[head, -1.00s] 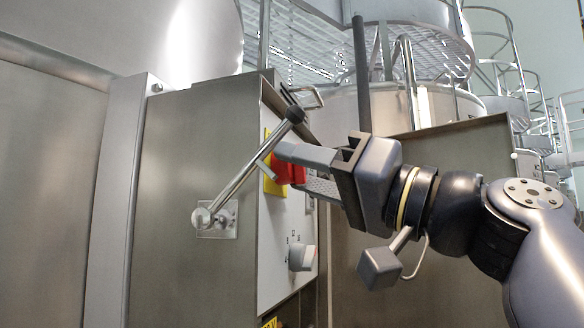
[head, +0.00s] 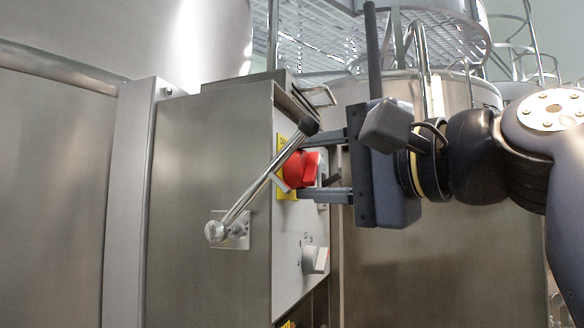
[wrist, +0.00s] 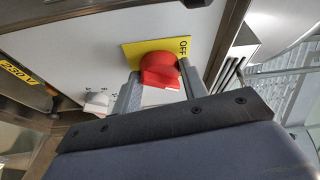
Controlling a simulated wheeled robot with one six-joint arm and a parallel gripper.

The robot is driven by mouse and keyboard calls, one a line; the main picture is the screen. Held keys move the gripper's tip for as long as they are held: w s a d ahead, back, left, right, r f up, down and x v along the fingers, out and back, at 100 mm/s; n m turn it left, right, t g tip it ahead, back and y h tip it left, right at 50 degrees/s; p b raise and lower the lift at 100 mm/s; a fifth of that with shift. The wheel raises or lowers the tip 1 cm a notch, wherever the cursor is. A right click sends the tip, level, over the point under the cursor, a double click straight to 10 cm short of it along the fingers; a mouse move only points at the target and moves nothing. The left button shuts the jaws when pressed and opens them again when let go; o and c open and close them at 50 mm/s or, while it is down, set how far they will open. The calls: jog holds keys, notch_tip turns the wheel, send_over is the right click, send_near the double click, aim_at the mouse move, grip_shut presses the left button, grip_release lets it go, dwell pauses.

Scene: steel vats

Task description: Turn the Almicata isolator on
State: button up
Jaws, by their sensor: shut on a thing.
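The isolator is a red rotary knob (head: 300,170) on a yellow plate (head: 282,185), set on the pale front panel of a steel cabinet. My gripper (head: 303,166) is shut on the red knob, with one finger above it and one below it in the head view. In the wrist view the red knob (wrist: 158,72) sits between the two grey fingers, in front of the yellow plate (wrist: 140,52), which bears the word OFF. The fingers and the control lever partly hide the plate in the head view.
A metal lever with a black ball end (head: 309,125) slants up across the cabinet's side, close to the knob. A white selector knob (head: 315,260) is lower on the panel, and a 230V label (wrist: 18,72) shows in the wrist view. Steel vats stand behind.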

jog(key=shift+m+g+h, duration=0.3)
jog(key=shift+m, duration=0.7)
jog(key=o, duration=1)
jog(key=shift+r, duration=0.1)
jog(key=shift+d, duration=0.15)
jog(key=shift+b+v, duration=0.7)
jog(key=shift+v, duration=4.55)
jog(key=shift+s, duration=0.15)
